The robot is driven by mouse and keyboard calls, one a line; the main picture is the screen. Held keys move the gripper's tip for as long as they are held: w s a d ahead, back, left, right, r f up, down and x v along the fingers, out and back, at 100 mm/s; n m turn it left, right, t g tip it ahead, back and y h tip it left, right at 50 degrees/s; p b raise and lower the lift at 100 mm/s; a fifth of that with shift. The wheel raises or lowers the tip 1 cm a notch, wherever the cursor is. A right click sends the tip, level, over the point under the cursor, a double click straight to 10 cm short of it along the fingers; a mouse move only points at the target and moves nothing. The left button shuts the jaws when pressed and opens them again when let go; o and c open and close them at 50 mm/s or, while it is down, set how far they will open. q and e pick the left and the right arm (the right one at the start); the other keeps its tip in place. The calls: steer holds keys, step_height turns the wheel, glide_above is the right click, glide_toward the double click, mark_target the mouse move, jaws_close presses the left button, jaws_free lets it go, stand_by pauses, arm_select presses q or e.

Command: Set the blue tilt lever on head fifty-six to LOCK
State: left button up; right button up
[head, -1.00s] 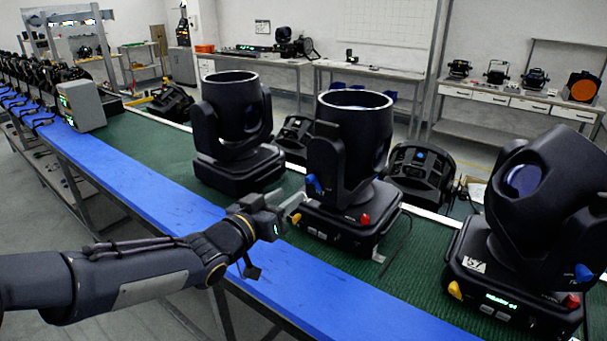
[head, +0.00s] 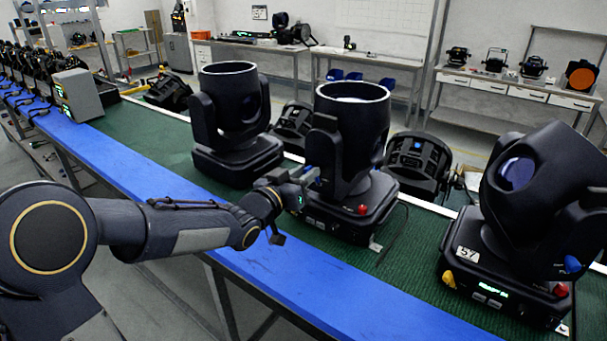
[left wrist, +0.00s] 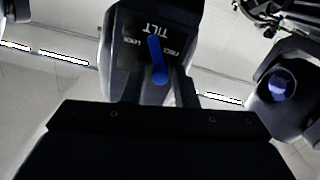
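The middle moving head (head: 352,130) stands on the bench, and its number is not readable. My left gripper (head: 308,177) is at the near left side of its yoke. In the left wrist view the blue tilt lever (left wrist: 157,62) sits on a dark yoke plate marked TILT, with a word on each side of it. The lever points up the picture, leaning slightly left, between the two words. My left gripper's fingers (left wrist: 160,90) stand apart, one on each side of the lever's lower end. I cannot tell if either touches it. My right gripper is out of view.
A moving head marked 57 (head: 520,215) stands to the right, and another moving head (head: 233,120) to the left. A blue strip (head: 170,205) runs along the bench's front edge beside the green mat (head: 145,145). Smaller lamps (head: 417,165) stand behind.

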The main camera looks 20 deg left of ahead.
mark_target(325, 173)
arm_select(q)
jaws_close()
steer(key=m+b, duration=0.3)
steer(key=b, duration=0.2)
steer(key=d+m+b, duration=0.1)
steer(key=m+b, duration=0.2)
steer(key=b, duration=0.1)
steer(key=s+d+m+b, duration=0.1)
steer(key=m+b, duration=0.2)
steer(key=b, duration=0.2)
steer(key=shift+d+f+b, duration=0.1)
steer(key=shift+d+b, duration=0.1)
steer(key=shift+b, duration=0.1)
steer(key=shift+d+m+b, duration=0.15)
steer(key=shift+m+b, duration=0.5)
steer(key=shift+m, duration=0.1)
steer(key=shift+d+m+b, duration=0.15)
steer(key=shift+m+b, duration=0.45)
steer(key=shift+m, duration=0.15)
